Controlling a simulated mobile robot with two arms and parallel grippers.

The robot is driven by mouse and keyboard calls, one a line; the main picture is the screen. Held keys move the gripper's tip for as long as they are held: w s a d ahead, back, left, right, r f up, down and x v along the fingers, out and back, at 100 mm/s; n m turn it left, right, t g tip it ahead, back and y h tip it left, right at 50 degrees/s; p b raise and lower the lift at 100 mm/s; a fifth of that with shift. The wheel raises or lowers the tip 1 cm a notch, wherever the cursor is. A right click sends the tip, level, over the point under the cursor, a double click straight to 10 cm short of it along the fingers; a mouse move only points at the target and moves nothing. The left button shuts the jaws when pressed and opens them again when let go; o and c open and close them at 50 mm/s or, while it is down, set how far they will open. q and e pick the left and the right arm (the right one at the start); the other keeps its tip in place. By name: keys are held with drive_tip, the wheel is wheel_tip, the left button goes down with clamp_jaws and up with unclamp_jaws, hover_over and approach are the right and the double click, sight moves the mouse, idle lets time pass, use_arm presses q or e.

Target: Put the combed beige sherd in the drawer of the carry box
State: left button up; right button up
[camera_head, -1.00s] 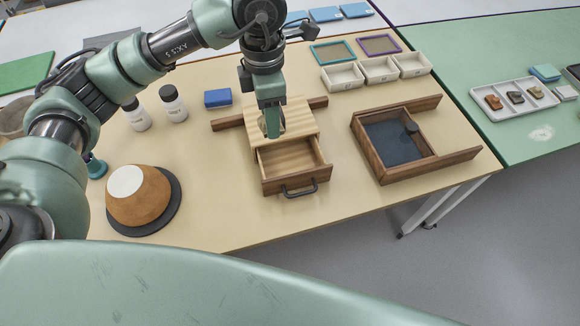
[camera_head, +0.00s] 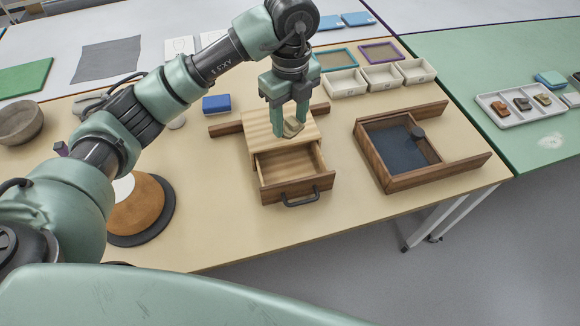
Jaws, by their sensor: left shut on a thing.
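My left gripper (camera_head: 291,125) is shut on the combed beige sherd (camera_head: 293,129), a small curved beige piece between its fingertips. Its combing is too small to make out. The gripper holds it over the front part of the carry box (camera_head: 262,124), a light wooden box. The box's drawer (camera_head: 290,187) is pulled out toward me, with a dark front and a black handle. The part of the drawer floor that shows is bare. My right gripper is not in view.
A dark wooden tray with a blue-grey floor (camera_head: 397,152) stands right of the box. A brown and white domed form (camera_head: 139,206) on a dark disc is at left, partly behind my arm. White bins (camera_head: 382,77) and a blue block (camera_head: 216,104) are farther back.

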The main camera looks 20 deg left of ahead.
sight(290, 127)
use_arm(q)
wheel_tip(290, 127, down, 12)
drive_tip(key=shift+r+p, duration=0.15)
drive_tip(key=shift+p, duration=0.3)
wheel_tip(290, 127, down, 4)
drive_tip(key=shift+f, duration=0.4)
drive_tip(key=shift+f, duration=0.1)
drive_tip(key=o, duration=1.4)
drive_tip(key=shift+c, duration=0.2)
wheel_tip(290, 127, up, 12)
drive_tip(key=shift+d+r+b, duration=0.1)
drive_tip(key=shift+r+b, duration=0.05)
drive_tip(key=shift+b, duration=0.45)
